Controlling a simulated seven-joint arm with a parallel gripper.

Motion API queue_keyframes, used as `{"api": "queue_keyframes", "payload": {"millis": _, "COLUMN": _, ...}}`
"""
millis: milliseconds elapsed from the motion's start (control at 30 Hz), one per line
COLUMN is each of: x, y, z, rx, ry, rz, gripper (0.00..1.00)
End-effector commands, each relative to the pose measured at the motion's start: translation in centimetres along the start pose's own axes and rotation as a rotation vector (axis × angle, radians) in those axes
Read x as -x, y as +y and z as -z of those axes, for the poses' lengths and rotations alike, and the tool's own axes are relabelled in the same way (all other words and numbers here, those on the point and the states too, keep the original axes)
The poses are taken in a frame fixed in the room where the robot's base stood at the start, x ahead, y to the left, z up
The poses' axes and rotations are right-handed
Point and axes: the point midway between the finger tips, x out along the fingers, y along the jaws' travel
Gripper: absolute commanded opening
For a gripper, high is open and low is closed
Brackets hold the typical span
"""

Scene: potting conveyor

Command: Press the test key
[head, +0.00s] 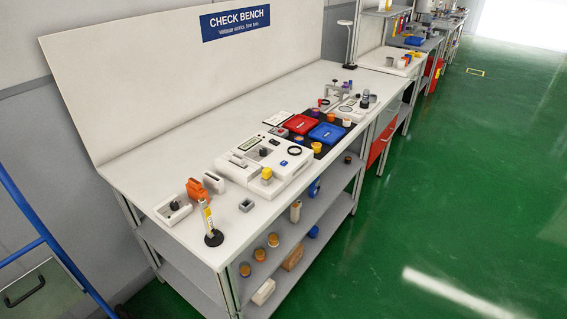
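A white test device (237,177) lies on the check bench (152,143). I cannot tell which of these is the test key, as any lettering is too small to read. My gripper is not in view.
A red tray (300,124) and a blue tray (327,133) lie right of the device on a dark mat. Green floor is free in front.

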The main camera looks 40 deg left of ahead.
Motion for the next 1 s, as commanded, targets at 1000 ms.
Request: {"api": "queue_keyframes", "payload": {"millis": 1000, "x": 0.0, "y": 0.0, "z": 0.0, "rx": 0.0, "ry": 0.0, "rz": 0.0, "gripper": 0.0}}
